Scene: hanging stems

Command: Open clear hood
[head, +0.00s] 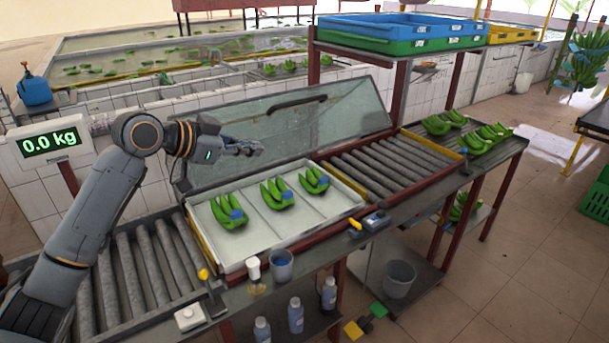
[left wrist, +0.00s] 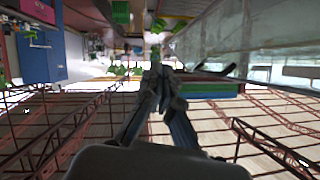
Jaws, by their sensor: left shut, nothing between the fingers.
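The clear hood (head: 335,122) is a framed transparent panel with a black bar handle (head: 297,104) near its top edge. In the head view it stands raised and leaning back behind a white tray (head: 298,239), leaving the tray's top uncovered. Three green banana clusters with blue tags, one of them the middle cluster (head: 276,194), lie in the tray. My left gripper (head: 258,147) is shut and empty, in front of the hood's left part and below the handle. Whether it touches the panel I cannot tell. The left wrist view shows its fingers (left wrist: 157,72) together. My right gripper is out of view.
Rollers (head: 140,270) lie left of the tray and more rollers (head: 385,165) to its right. A scale display (head: 48,141) reads 0.0 kg. Blue and green crates (head: 400,42) sit on the shelf behind.

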